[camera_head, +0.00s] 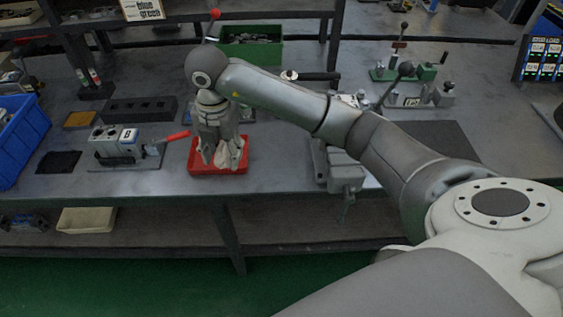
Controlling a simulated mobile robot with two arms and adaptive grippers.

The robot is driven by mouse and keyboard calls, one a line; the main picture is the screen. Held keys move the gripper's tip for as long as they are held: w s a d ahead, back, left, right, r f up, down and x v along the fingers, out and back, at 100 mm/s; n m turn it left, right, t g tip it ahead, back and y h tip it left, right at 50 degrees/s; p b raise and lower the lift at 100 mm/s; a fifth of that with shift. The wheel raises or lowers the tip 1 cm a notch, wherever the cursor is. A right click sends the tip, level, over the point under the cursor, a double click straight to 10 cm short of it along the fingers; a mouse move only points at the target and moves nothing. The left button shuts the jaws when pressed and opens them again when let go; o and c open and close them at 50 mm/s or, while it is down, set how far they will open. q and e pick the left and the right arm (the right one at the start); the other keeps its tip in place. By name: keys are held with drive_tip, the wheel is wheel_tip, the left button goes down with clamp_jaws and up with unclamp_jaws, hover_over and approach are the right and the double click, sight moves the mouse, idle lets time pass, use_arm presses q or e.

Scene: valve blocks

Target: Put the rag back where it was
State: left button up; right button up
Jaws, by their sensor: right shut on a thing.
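My right gripper (222,160) points down over a red tray (205,170) near the front edge of the bench. It is shut on a pale rag (222,157), which shows between its fingers, low over the tray. I cannot tell whether the rag touches the tray floor. The gripper hides the tray's back part. My left gripper is not in view.
A valve block (112,143) with a red-handled lever stands left of the tray. A dark pad (58,162) and a blue crate (22,135) lie further left. A green bin (250,52) stands behind. A grey vise (345,172) is to the right, under my arm.

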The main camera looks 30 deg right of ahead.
drive_tip(key=m, duration=0.5)
drive_tip(key=shift+w+r+m+b, duration=0.2)
drive_tip(key=shift+w+m+b, duration=0.15)
drive_tip(key=shift+w+m, duration=0.05)
drive_tip(key=d+f+p, duration=0.2)
drive_tip(key=d+f, duration=0.2)
drive_tip(key=d, duration=0.5)
hover_over(275, 168)
drive_tip(key=a, duration=0.1)
drive_tip(key=shift+m, duration=0.3)
wheel_tip(275, 168, down, 4)
drive_tip(key=shift+a, duration=0.15)
drive_tip(key=shift+d+f, duration=0.4)
drive_tip(key=shift+f, duration=0.15)
drive_tip(key=f+p, duration=0.1)
drive_tip(key=f, duration=0.2)
drive_tip(key=shift+d+p, duration=0.3)
drive_tip(key=shift+p, duration=0.1)
drive_tip(key=shift+f, duration=0.45)
drive_tip(key=shift+f, duration=0.1)
